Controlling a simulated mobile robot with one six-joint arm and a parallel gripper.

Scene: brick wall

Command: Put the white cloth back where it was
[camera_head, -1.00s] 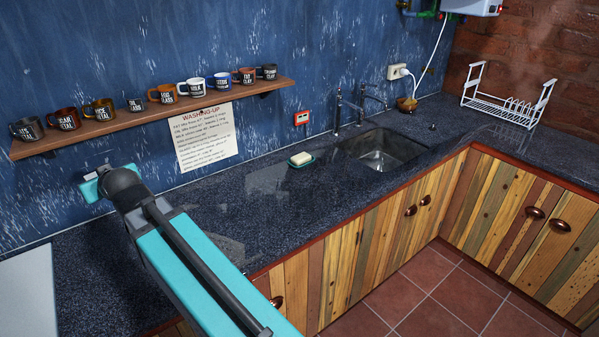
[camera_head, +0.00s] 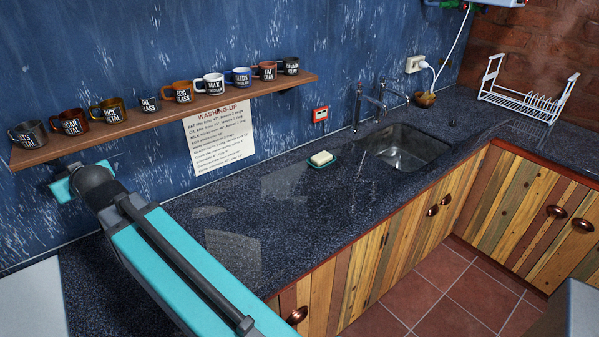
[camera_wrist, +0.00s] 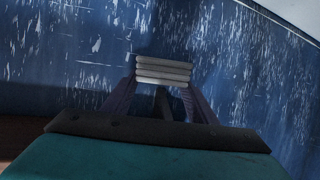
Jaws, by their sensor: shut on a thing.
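The white cloth (camera_wrist: 164,69) shows in the wrist view as a small folded stack of pale grey-white layers. My gripper (camera_wrist: 162,82) is shut on it, with one dark finger on each side. The cloth is held up in front of the blue wall (camera_wrist: 240,70). In the head view my arm reaches over the counter's left part towards the wall, below the mug shelf. My fingers and the cloth cannot be made out there.
A wooden shelf (camera_head: 200,108) with several labelled mugs hangs close above my wrist. A paper notice (camera_head: 222,138) is on the wall. The dark counter (camera_head: 285,205) holds a soap dish (camera_head: 322,164), a sink (camera_head: 402,148) and a white rack (camera_head: 525,100). Its middle is mostly clear.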

